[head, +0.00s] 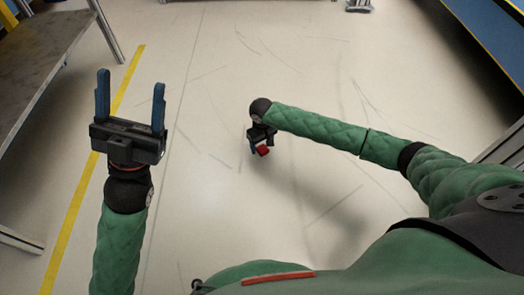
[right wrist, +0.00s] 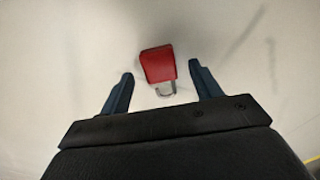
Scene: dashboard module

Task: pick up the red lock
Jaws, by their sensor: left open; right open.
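The red lock (head: 262,151) is a small red block near the middle of the head view, by my right gripper (head: 262,146). In the right wrist view the red lock (right wrist: 158,64) shows its red body and a grey metal shackle pointing toward the gripper. My right gripper (right wrist: 160,88) is open, with one finger to each side of the lock and clear gaps between. The lock appears just past the fingertips, not held. In the head view the gripper partly hides the lock. My left gripper (head: 131,90) is open and empty, far to the left of the lock.
Pale floor (head: 215,60) with dark scuff marks surrounds the lock and looks clear. A yellow line (head: 80,195) runs along the left side. A grey table (head: 40,60) stands at the upper left. Blue-edged furniture (head: 495,35) stands at the upper right.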

